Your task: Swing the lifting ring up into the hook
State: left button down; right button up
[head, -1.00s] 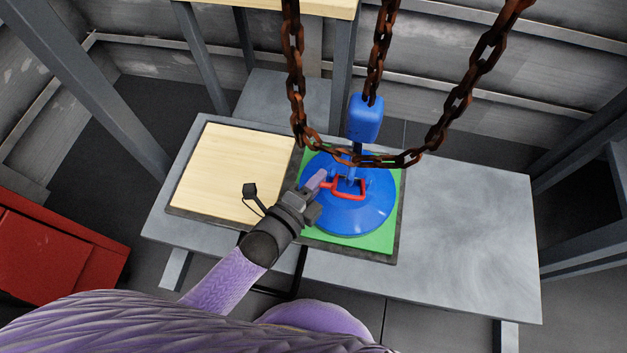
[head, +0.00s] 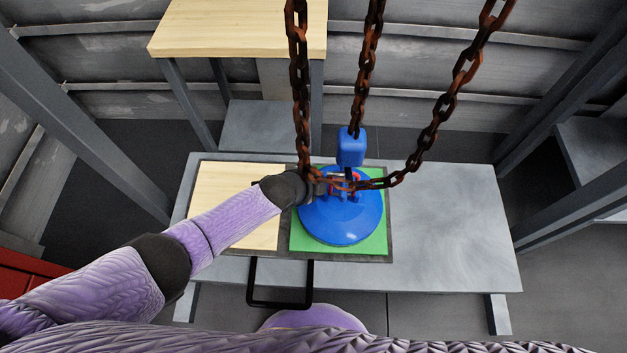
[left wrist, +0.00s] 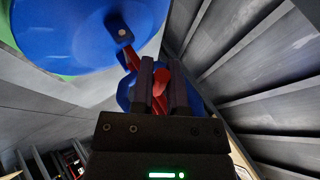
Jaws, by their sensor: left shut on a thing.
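The red lifting ring (left wrist: 160,86) is between the fingers of my left gripper (left wrist: 160,92) in the left wrist view. The gripper is shut on it. In the head view only small red parts of the ring (head: 356,177) show, close to the hook under the blue hook block (head: 350,148). The block hangs from a rusty chain. The ring is on top of the round blue motor cover (head: 342,222), which also shows in the left wrist view (left wrist: 70,35). My left gripper in the head view (head: 322,187) is partly hidden. Whether the ring sits in the hook I cannot tell.
The cover stands on a green pad (head: 372,245) beside a wooden panel (head: 215,190) on a grey table (head: 450,240). A rusty chain loop (head: 425,140) hangs in front of the hook, close to my left gripper. The table's right side is clear.

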pick_arm(q)
jog(key=shift+w+g, duration=0.15)
jog(key=shift+g, duration=0.25)
pick_arm(e)
jog(key=shift+s, duration=0.1)
pick_arm(q)
jog(key=c, duration=0.6)
grip_release()
jog(key=p+v, duration=0.8)
jog(key=v, duration=0.1)
jog(key=shift+s+a+r, duration=0.1)
jog(key=shift+s+r, duration=0.15)
jog(key=shift+r, duration=0.05)
pick_arm(e)
notch_tip(320, 180, up, 8)
jog(key=w+t, duration=0.1)
jog(key=w, duration=0.1)
jog(key=shift+w+f, duration=0.15)
jog(key=shift+f, duration=0.05)
